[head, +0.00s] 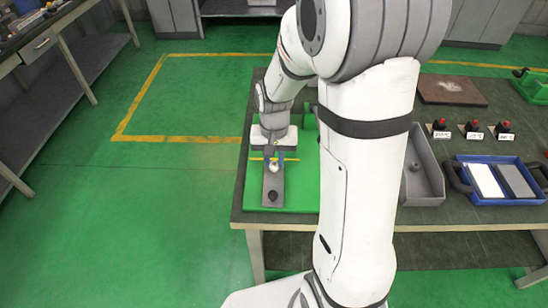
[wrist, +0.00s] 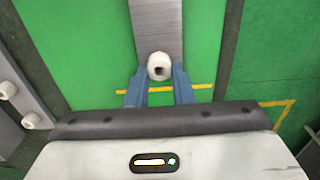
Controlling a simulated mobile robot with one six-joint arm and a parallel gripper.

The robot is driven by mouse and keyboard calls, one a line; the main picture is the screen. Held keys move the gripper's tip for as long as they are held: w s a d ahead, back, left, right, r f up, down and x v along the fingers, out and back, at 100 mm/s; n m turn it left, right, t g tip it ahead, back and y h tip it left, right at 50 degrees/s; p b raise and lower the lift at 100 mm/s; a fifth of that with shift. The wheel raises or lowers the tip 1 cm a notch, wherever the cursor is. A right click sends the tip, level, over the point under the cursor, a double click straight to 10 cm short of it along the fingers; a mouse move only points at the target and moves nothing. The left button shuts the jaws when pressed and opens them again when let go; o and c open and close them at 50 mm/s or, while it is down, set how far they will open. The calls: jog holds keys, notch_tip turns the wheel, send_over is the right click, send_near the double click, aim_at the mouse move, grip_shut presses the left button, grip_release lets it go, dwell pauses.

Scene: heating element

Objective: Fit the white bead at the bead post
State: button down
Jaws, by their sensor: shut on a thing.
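The white bead (wrist: 160,66) sits between the two blue fingertips of my gripper (wrist: 160,76) in the wrist view, with a dark hole in its face. My gripper (head: 273,160) is shut on it. In the head view the bead (head: 273,168) shows small and pale over a narrow grey plate (head: 272,184). This plate (wrist: 157,25) runs away beyond the bead in the wrist view. A dark round knob (head: 272,196) stands near the plate's front end. I cannot tell which part is the bead post, or whether the bead touches the plate.
A green mat (head: 253,195) lies around the plate. In the wrist view two white round pieces (wrist: 8,89) (wrist: 30,121) are on a grey part at left. A grey bin (head: 422,180) and a blue tray (head: 480,202) stand at right. My arm hides the table's middle.

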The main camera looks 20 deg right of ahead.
aim_at(274, 162)
jog(key=shift+f+b, duration=0.65)
jog(key=shift+f, duration=0.3)
jog(key=c, duration=1.2)
grip_release()
jog(key=shift+o, duration=0.2)
jog(key=shift+r, duration=0.1)
jog(key=shift+r, duration=3.85)
